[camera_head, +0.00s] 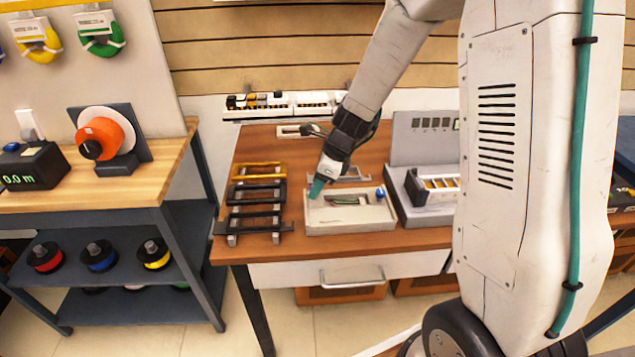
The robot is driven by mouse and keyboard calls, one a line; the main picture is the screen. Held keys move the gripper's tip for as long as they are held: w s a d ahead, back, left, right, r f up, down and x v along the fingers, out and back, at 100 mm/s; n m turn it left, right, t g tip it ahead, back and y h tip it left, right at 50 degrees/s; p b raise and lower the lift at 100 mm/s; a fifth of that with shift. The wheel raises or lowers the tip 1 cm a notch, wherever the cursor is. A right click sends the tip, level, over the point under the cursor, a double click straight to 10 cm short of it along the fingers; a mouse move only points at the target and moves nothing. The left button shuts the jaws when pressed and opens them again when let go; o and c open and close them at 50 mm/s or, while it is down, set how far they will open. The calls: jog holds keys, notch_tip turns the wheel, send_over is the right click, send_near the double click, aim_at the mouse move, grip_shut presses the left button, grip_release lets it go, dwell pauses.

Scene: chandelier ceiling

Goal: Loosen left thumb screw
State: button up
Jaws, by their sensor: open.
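My gripper (318,187) has teal fingertips and points down at the left end of a shallow pale tray (350,226) on the wooden workbench. The fingers are small in the view and hide whatever lies directly beneath them. I cannot tell whether they touch anything. No left thumb screw can be made out; it may be hidden behind the gripper. A small blue knob-like piece (380,193) shows at the tray's right end. Dark and greenish pieces (348,200), perhaps wires, lie in the tray's middle.
A black and yellow rack (257,200) stands left of the tray. A grey station (425,145) with a white block stands right, partly hidden by my body. A wooden bench (150,180) with an orange spool (98,138) is at the far left. Bare wood shows around the tray.

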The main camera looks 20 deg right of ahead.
jog(key=c, duration=1)
